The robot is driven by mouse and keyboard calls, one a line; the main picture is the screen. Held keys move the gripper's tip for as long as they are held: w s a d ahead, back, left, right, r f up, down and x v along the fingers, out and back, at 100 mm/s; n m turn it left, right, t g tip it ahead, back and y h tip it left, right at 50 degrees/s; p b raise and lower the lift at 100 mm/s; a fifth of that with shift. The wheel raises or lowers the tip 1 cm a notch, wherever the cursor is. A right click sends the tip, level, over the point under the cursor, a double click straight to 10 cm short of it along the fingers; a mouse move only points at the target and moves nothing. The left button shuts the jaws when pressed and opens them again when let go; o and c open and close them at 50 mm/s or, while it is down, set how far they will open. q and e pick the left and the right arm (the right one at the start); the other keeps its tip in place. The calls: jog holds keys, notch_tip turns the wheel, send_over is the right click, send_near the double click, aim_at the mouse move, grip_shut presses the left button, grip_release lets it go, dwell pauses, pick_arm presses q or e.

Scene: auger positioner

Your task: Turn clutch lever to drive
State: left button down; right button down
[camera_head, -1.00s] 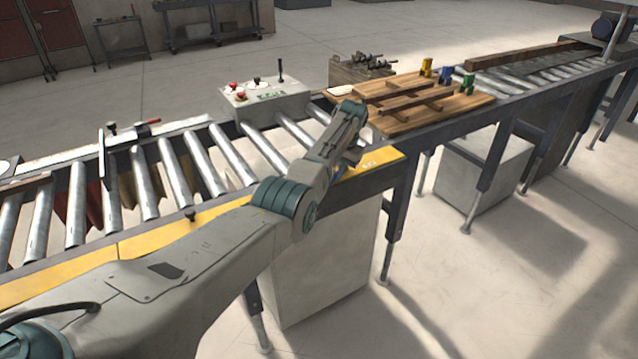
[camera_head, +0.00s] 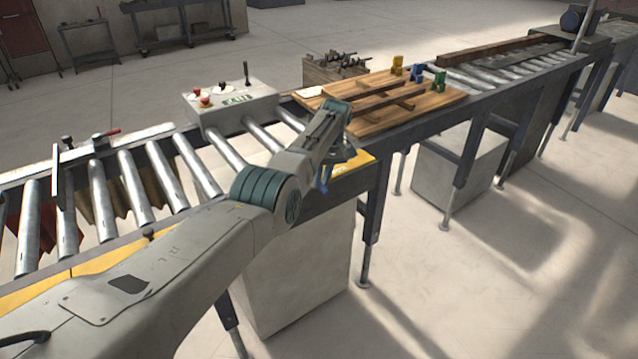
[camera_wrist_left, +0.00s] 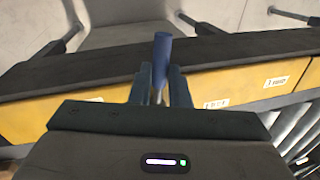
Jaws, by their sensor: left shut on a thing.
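The clutch lever has a blue handle (camera_wrist_left: 162,55) that stands between the fingertips of my left gripper (camera_wrist_left: 161,84) in the left wrist view. My left gripper is shut on it, in front of the yellow labelled rail. In the head view a blue piece (camera_head: 321,180) shows just below my left wrist, beside the conveyor's front edge. My left forearm and wrist hide most of the gripper and lever there. The lettering on the labels (camera_wrist_left: 216,103) is too small to read surely. My right gripper is not in view.
A grey control box (camera_head: 232,107) with red knobs and a black stick stands on the roller conveyor. A wooden board (camera_head: 420,107) with brown bars and coloured blocks lies to its right. A wooden crate (camera_head: 335,72) stands behind. Open floor lies in front at the right.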

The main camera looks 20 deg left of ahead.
pick_arm(q)
jog(key=shift+w+d+n+b, duration=0.3)
jog(key=shift+w+n+b, duration=0.15)
jog(key=shift+n, duration=0.45)
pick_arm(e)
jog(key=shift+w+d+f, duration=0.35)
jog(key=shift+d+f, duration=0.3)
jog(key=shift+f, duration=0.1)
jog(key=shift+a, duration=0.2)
pick_arm(q)
jog(key=c, duration=1.7)
grip_release()
jog(key=shift+o, duration=0.3)
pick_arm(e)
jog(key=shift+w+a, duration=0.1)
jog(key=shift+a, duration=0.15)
